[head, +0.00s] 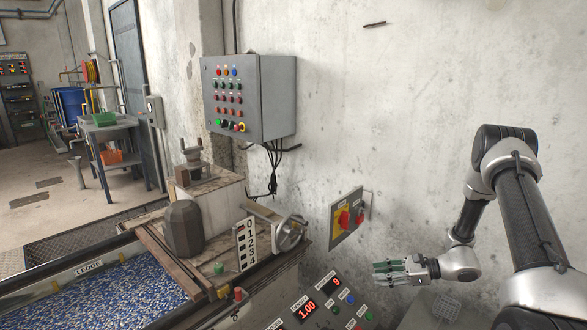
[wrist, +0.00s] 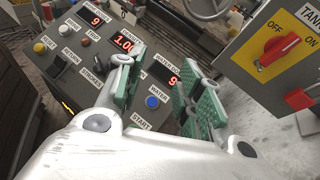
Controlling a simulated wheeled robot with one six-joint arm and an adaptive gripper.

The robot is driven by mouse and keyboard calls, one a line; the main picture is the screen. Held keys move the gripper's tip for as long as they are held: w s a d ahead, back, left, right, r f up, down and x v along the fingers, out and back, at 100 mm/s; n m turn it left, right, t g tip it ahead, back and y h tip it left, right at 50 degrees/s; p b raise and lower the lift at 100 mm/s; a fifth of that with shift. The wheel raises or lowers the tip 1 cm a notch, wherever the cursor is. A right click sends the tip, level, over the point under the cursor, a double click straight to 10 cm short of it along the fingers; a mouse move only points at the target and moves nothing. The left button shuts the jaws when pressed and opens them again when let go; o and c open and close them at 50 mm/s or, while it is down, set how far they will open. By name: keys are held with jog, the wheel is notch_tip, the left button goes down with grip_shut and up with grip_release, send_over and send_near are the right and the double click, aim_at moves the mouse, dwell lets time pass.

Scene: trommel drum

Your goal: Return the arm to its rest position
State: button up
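My arm (head: 520,210) comes in from the right side of the head view, bent at its elbow, with the forearm running down along the wall. My gripper (head: 378,273) is at the lower middle right, its green-padded fingers pointing left. In the wrist view, my gripper (wrist: 162,95) has its two fingers apart with a clear gap between them. Nothing is held in it. The sloped control panel (wrist: 75,62) shows behind and between the fingers, with a blue button (wrist: 152,102) in the gap.
A yellow switch plate (head: 344,218) with a red handle is on the wall above-left of my gripper. A grey control box (head: 248,97) hangs further left. A handwheel (head: 290,236), a numbered scale (head: 246,244) and a trough of blue gravel (head: 95,292) are at lower left.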

jog(key=s+d+r+n+h, duration=0.2)
jog(key=s+r+n+h, duration=0.2)
jog(key=s+r, duration=0.6)
jog(key=s+d+r+n+h, duration=0.3)
jog(key=s+r+n, duration=0.6)
jog(key=r, duration=0.6)
jog(key=s+d+r+n+h, duration=0.2)
jog(key=s+r+n+h, duration=0.4)
jog(key=s+r, duration=0.5)
jog(key=shift+s+d+r+n+h, duration=0.15)
jog(key=shift+d+r+n+h, duration=0.2)
jog(key=shift+r+n, duration=0.45)
